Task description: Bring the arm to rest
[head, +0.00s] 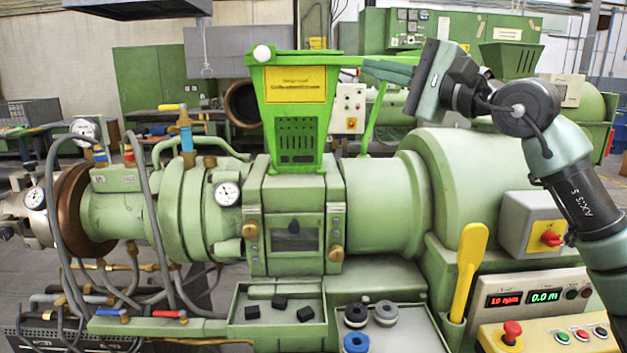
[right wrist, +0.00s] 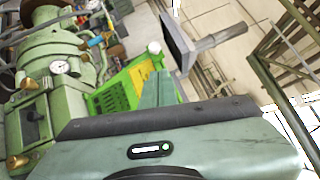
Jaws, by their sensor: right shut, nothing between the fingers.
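My right arm (head: 575,185) comes in from the right and bends at its wrist above the green extruder (head: 385,205). My right gripper (head: 368,70) is shut and empty, with its fingers pointing left. In the head view its tips are just right of the rim of the bright green hopper (head: 295,133); I cannot tell the gap in depth. In the right wrist view the shut fingers (right wrist: 160,85) appear in front of the hopper (right wrist: 123,88). My left gripper is not in view.
A tray (head: 278,333) with several black blocks and another tray (head: 398,338) with rollers stand in front. A yellow scoop (head: 469,265) stands upright beside the control panel (head: 545,305). Gauges, hoses and pipes crowd the left. Green cabinets (head: 150,75) are behind.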

